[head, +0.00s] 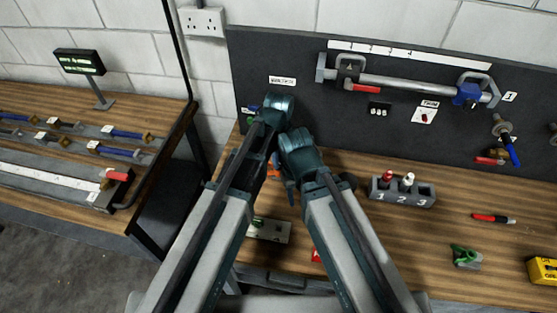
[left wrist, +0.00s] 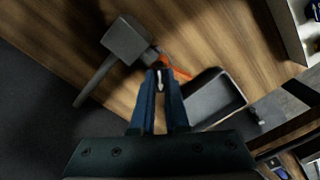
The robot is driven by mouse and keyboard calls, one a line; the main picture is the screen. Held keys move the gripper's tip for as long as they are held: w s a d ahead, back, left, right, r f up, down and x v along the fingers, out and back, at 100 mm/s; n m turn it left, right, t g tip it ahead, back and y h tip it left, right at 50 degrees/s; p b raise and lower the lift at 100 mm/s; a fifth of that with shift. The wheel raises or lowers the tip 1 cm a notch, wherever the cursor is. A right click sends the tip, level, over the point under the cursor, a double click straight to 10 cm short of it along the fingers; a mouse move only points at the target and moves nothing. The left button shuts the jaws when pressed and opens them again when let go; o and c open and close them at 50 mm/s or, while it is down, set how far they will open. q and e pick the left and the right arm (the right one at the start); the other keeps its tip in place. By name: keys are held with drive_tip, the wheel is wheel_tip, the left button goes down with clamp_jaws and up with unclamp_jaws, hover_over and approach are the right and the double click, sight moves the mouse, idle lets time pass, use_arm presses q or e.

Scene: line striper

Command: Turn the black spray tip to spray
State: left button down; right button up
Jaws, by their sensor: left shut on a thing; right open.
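My left gripper (left wrist: 160,85) is shut, and a small pale sliver shows between its blue fingertips. A dark piece (left wrist: 151,57), which looks like the black spray tip, sits right at the fingertips, mostly covered by them. A grey block (left wrist: 124,40) with a bar adjoins it on the left, and an orange part (left wrist: 178,73) shows just to the right. In the head view the orange part (head: 273,168) shows between my arms, and my left arm hides the spray tip. My right gripper (head: 289,186) is open, lower than the left one. Which way the tip points cannot be told.
A dark open tray (left wrist: 217,97) lies beside the fingertips. On the bench to the right are a numbered holder (head: 402,192), a red marker (head: 493,218), a green item (head: 465,257) and a yellow box (head: 543,270). A dark tool board (head: 300,60) stands behind.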

use_arm(q)
drive_tip(key=n, duration=0.8)
drive_tip(key=shift+f, duration=0.1)
drive_tip(key=c, duration=0.8)
unclamp_jaws()
drive_tip(key=shift+c, duration=0.2)
drive_tip(key=shift+o, duration=0.3)
drive_tip(key=o, duration=0.5)
wheel_tip(320, 180, up, 7)
drive_tip(key=p, duration=0.7)
use_arm(e)
wheel_tip(320, 180, up, 7)
